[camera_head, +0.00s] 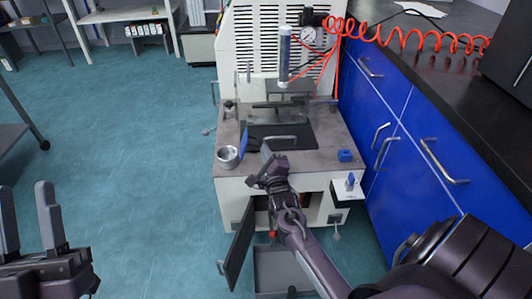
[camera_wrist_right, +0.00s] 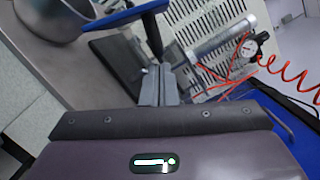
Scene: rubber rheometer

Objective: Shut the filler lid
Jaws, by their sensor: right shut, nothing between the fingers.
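The rheometer (camera_head: 228,170) stands ahead with a grey work surface. On it is a dark plate (camera_head: 302,131) with a metal bar handle (camera_head: 279,138); I cannot tell for sure which part is the filler lid. A blue-handled tool or lever (camera_head: 244,141) is left of the plate, and its blue bar shows at the top of the right wrist view (camera_wrist_right: 112,20). My right gripper (camera_head: 266,152) is shut and empty above the front of the surface, near the plate. Its fingertips (camera_wrist_right: 163,72) appear close to the blue part's dark stem; contact is unclear. My left gripper (camera_head: 27,210) is open, far left.
A metal bowl (camera_head: 228,158) sits at the surface's left edge, a blue block (camera_head: 345,156) at the right. Below, a cabinet door (camera_head: 238,248) hangs open beside a drawer or tray (camera_head: 280,266).

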